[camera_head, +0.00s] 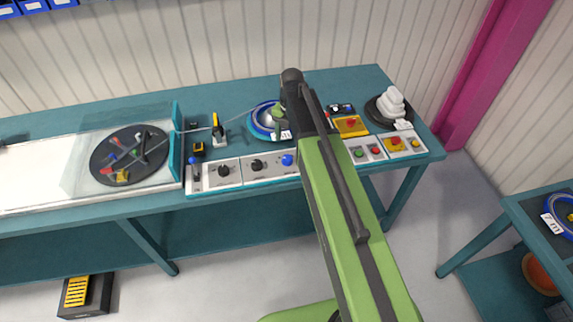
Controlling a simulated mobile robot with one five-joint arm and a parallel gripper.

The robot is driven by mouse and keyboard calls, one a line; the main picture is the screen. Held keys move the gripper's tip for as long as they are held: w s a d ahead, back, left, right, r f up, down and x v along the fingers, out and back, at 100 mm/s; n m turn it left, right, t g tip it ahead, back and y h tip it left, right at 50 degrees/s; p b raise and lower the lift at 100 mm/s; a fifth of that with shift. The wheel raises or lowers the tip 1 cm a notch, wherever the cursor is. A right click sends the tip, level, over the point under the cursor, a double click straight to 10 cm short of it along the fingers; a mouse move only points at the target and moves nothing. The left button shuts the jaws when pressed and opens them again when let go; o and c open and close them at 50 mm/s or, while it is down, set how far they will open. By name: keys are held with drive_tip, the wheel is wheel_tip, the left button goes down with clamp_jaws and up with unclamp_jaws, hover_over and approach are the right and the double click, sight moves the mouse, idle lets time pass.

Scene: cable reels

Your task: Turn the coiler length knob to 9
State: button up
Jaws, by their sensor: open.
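A pale control strip runs along the front edge of the teal workbench. It bears two black knobs, one on the left (224,171) and one further right (257,165). Their scales are too small to read, and I cannot tell which one is the length knob. My gripper (281,117) is over the blue-rimmed reel (259,121) on the bench, behind the strip, apart from both knobs. It is open, and my arm hides much of it. My arm also covers part of the strip to the right of the blue button (288,160).
A lever with a blue ball (193,160) stands at the strip's left end. A black turntable (130,174) lies further left behind a clear guard. Yellow boxes with red buttons (351,125) and a white stacked coil (391,103) are at the right. A pink column (485,85) rises beyond.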

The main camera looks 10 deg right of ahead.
sight(287, 158)
drive_tip(key=f+b, duration=0.4)
drive_tip(key=f, duration=0.1)
drive_tip(key=f+b, duration=0.5)
drive_tip(key=f, duration=0.1)
drive_tip(key=shift+w+a, duration=0.15)
drive_tip(key=shift+w, duration=0.05)
drive_tip(key=shift+r, duration=0.15)
clamp_jaws()
